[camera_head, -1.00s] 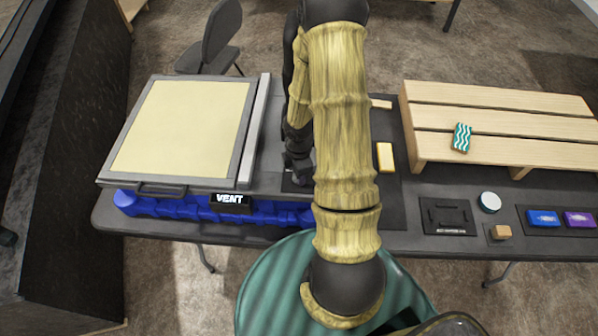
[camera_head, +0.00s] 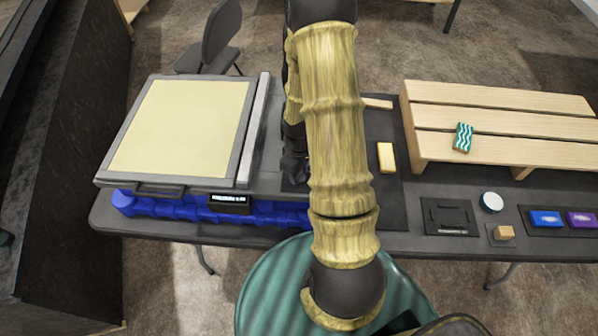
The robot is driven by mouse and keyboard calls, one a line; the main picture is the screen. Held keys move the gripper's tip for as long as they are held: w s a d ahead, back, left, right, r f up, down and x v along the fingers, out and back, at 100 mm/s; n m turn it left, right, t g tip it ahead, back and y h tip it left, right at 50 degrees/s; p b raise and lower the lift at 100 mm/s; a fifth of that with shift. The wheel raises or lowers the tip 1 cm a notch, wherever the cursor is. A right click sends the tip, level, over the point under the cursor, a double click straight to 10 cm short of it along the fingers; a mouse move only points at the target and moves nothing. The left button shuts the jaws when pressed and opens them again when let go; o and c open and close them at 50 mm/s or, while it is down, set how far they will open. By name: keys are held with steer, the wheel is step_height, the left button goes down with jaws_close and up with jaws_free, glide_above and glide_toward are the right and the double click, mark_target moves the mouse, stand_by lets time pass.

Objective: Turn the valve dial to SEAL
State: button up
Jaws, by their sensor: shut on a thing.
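The console (camera_head: 240,150) has a pale yellow panel in a grey frame on a blue base at the left of the table. A small black display (camera_head: 230,199) on its front edge shows small white text, too small to read. My gripper (camera_head: 294,176) points down just right of the console, over a dark plate, partly behind my own arm. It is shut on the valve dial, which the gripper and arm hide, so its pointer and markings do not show.
A yellow block (camera_head: 386,157) lies right of my arm. A slatted wooden rack (camera_head: 500,118) holds a teal wavy-patterned block (camera_head: 463,138). A black tray (camera_head: 450,216), a round white-topped item (camera_head: 492,202), a wooden cube (camera_head: 504,233), and blue (camera_head: 545,218) and purple (camera_head: 581,219) blocks line the front right.

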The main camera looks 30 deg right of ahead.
steer(key=shift+w+m, duration=0.1)
steer(key=shift+m, duration=1.2)
steer(key=o, duration=1)
steer(key=shift+r, duration=0.1)
step_height(320, 180, up, 17)
steer(key=b, duration=0.2)
steer(key=shift+r, duration=0.15)
steer(key=s+a+m+t, duration=0.2)
steer(key=s+a, duration=0.4)
steer(key=a, duration=0.5)
steer(key=shift+s+a+r+t, duration=0.2)
steer(key=shift+a+r+t, duration=0.1)
steer(key=shift+a, duration=0.1)
